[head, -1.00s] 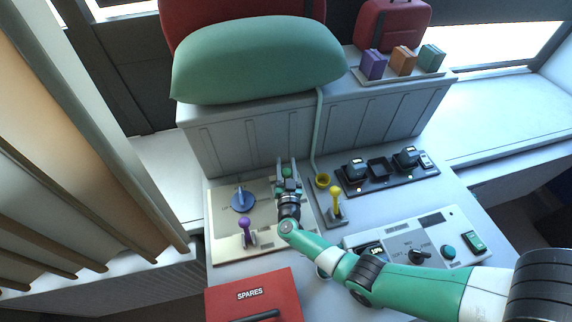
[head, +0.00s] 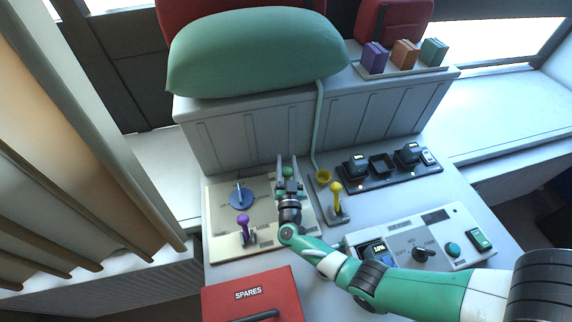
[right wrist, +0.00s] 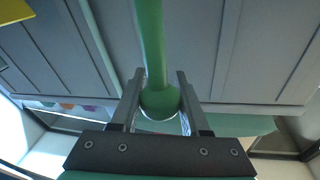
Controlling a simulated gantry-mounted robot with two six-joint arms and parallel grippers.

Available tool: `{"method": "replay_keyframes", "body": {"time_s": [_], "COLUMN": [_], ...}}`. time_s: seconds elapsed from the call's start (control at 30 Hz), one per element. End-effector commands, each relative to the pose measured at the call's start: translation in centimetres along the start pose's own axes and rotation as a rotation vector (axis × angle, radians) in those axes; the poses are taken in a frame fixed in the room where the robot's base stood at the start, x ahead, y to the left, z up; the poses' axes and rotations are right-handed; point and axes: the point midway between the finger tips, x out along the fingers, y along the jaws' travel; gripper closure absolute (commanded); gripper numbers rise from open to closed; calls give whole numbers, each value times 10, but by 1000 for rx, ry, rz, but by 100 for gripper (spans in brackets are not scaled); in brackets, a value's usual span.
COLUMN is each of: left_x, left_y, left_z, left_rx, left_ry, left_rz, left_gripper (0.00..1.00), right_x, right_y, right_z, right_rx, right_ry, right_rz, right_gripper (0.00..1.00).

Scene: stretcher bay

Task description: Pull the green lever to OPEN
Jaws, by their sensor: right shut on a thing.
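The green lever (head: 288,171) stands at the back right of the cream panel (head: 222,248); only its round knob shows between my fingers in the head view. In the right wrist view the green lever (right wrist: 150,50) runs down from the top edge to its ball knob, which sits between the two fingers. My right gripper (head: 287,172) is shut on the knob; it also shows in the right wrist view (right wrist: 160,90). The lever's base and any OPEN mark are hidden by the gripper or too small to read. My left gripper is not in view.
A blue knob (head: 241,199) and a purple lever (head: 244,231) are on the same panel. A yellow lever (head: 336,198) stands just right of my gripper. A red SPARES box (head: 225,304) lies in front. A green cushion (head: 255,58) is behind.

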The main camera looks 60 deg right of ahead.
Motion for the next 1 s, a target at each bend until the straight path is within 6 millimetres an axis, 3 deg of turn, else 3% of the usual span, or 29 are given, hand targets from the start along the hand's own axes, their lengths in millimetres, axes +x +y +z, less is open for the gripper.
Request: {"method": "replay_keyframes", "body": {"time_s": [0.17,0.2,0.33,0.7,0.87,1.0], "left_x": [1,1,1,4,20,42], "left_y": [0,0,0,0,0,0], "left_z": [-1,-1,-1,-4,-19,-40], "left_rx": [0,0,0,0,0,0], "left_ry": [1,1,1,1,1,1], "left_rz": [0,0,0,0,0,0], "left_gripper": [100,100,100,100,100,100], "right_x": [0,0,0,1,4,-14], "right_y": [0,0,0,-1,-7,-11], "right_z": [1,1,1,-5,-34,-69], "right_rx": [0,0,0,0,1,2], "right_ry": [-6,-6,-6,-5,-4,-6], "right_rz": [1,0,0,0,0,-3], "right_gripper": [100,51,28,26,26,26]}}
